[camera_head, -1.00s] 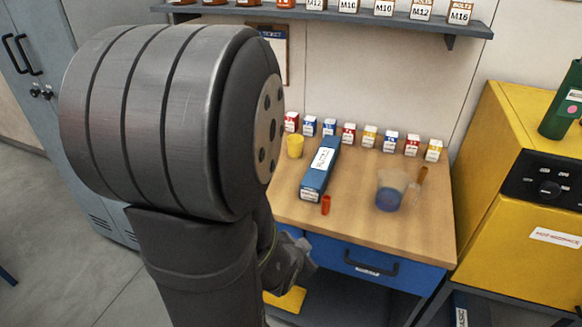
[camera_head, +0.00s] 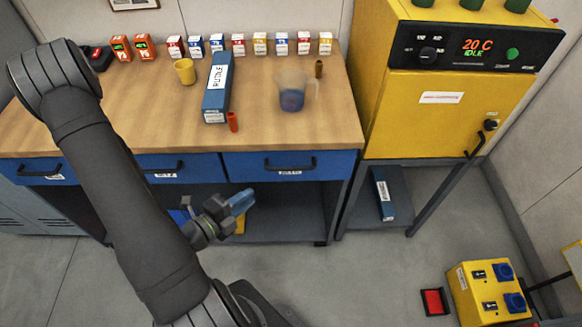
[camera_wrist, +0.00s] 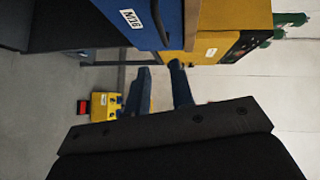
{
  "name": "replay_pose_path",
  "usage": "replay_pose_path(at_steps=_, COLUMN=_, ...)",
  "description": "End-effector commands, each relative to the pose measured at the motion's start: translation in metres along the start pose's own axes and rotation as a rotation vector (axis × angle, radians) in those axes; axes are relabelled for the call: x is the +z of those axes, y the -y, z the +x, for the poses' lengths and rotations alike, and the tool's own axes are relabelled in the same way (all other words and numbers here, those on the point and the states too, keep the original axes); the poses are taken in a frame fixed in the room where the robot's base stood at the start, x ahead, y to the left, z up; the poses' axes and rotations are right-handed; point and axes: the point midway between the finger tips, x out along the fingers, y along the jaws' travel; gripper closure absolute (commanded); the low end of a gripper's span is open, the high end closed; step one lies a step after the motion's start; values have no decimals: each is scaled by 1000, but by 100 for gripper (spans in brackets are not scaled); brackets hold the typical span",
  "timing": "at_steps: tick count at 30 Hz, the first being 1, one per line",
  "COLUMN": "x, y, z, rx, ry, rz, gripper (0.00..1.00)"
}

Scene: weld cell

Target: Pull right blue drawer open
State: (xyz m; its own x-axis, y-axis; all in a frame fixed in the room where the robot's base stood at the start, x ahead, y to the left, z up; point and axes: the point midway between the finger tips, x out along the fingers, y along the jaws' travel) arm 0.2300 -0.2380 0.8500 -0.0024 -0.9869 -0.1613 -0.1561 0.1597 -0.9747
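The right blue drawer (camera_head: 245,162) is shut under the workbench top, with a black bar handle (camera_head: 290,166) and a white label on its front. In the wrist view, turned sideways, a blue drawer front (camera_wrist: 120,8) with a white label and a black handle (camera_wrist: 159,22) shows at the top, beside the yellow cabinet. My gripper (camera_head: 243,201) is below and a little left of the handle, apart from it. In the wrist view my gripper's two fingers (camera_wrist: 160,85) stand apart with nothing between them.
The workbench top (camera_head: 340,125) holds a blue binder (camera_head: 217,90), a yellow cup (camera_head: 185,71), a jug (camera_head: 292,92), a red cylinder (camera_head: 232,121) and small boxes. A yellow cabinet (camera_head: 430,110) stands right. A yellow socket box (camera_head: 485,290) is on the floor. Floor before the drawer is mostly clear.

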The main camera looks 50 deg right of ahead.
Motion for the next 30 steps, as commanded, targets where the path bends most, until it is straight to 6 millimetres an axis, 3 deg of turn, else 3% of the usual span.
replay_pose_path(at_steps=8, x=-3, y=1, z=8, rx=-19, ry=-15, rz=12, gripper=78)
replay_pose_path(at_steps=30, x=-5, y=2, z=86, rx=-17, ry=-16, rz=13, gripper=78)
